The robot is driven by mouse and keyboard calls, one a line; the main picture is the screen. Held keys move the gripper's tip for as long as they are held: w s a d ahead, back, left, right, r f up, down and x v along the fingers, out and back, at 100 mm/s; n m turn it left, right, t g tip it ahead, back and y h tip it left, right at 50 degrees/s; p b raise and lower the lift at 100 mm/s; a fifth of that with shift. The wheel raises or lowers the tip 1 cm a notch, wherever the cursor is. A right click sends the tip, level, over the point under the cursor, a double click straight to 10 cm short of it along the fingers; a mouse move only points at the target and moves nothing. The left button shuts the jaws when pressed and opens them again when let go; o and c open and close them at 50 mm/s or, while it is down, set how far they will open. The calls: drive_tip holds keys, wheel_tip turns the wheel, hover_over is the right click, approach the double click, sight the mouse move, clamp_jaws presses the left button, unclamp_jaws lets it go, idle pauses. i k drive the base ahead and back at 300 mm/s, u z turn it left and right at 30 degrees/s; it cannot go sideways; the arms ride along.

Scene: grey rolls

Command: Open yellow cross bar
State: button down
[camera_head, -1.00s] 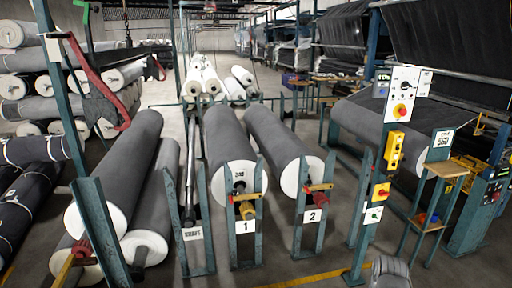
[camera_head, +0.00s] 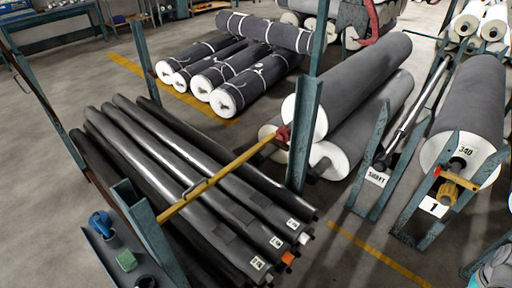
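The yellow cross bar (camera_head: 233,166) is a thin bar with a handle near its middle. It spans between a teal post (camera_head: 150,240) at the lower left and a taller teal post (camera_head: 305,135) at the right. It passes above several dark tubes (camera_head: 180,155) lying side by side. A red fitting (camera_head: 283,133) shows at its right end, by the taller post. The bar appears closed across the gap. My gripper's fingers are not seen. Only a grey part of my arm shows at the lower right edge, well apart from the bar.
Wrapped black rolls (camera_head: 245,80) lie behind. Open floor (camera_head: 60,75) shows at the left.

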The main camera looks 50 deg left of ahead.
sight(164, 217)
drive_tip(key=u, duration=0.45)
drive_tip(key=i, duration=0.85)
drive_tip(key=u, duration=0.45)
drive_tip(key=k, duration=0.95)
drive_tip(key=u, duration=0.15)
drive_tip(key=i, duration=0.8)
